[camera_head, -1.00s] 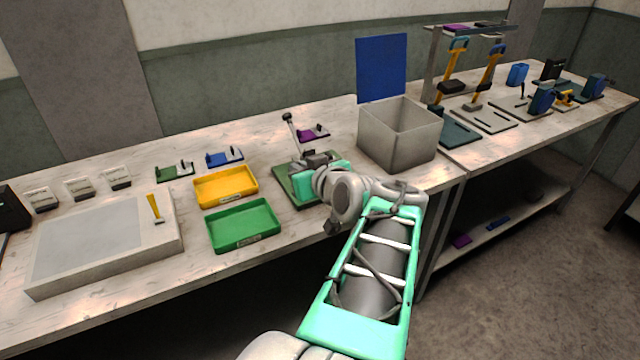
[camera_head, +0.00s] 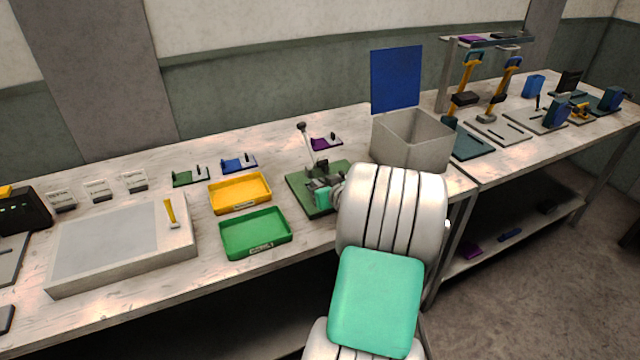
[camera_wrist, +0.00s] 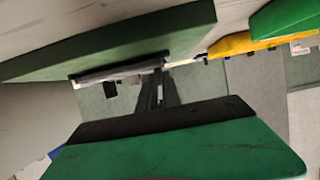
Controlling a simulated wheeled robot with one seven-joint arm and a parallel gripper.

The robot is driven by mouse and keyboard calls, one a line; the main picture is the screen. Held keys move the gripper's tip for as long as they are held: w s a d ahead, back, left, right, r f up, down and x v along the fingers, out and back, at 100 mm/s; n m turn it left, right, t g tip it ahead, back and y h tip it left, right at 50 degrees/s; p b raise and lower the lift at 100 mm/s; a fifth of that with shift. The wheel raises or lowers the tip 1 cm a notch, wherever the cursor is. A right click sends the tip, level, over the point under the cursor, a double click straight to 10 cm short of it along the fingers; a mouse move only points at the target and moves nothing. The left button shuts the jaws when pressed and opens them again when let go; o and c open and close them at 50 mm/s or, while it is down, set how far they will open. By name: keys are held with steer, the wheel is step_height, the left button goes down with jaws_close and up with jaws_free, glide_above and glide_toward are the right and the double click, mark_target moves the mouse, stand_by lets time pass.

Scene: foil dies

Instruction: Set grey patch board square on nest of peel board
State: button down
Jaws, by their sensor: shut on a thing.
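The peel board, as I take it, is a dark green base (camera_head: 296,181) with a lever standing up at its back. My gripper (camera_head: 325,195) is low over the front right part of this base, partly hidden by my arm. It is shut on a small grey thing (camera_head: 317,185), likely the grey patch board; little of it shows. In the wrist view, which looks upside down, the green base (camera_wrist: 100,45) spans the top, with a thin grey piece (camera_wrist: 120,70) close against it. I cannot tell contact or squareness. The nest is hidden.
Yellow (camera_head: 240,194) and green (camera_head: 255,234) trays stand left of the base. A grey open bin (camera_head: 412,142) is close at its right, behind my arm. Small green (camera_head: 190,177), blue (camera_head: 238,164) and purple (camera_head: 325,143) boards lie at the back.

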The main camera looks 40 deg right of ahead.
steer(key=shift+f, duration=0.35)
steer(key=c, duration=1.5)
jaws_free()
steer(key=shift+c, duration=0.2)
steer(key=shift+r, duration=0.1)
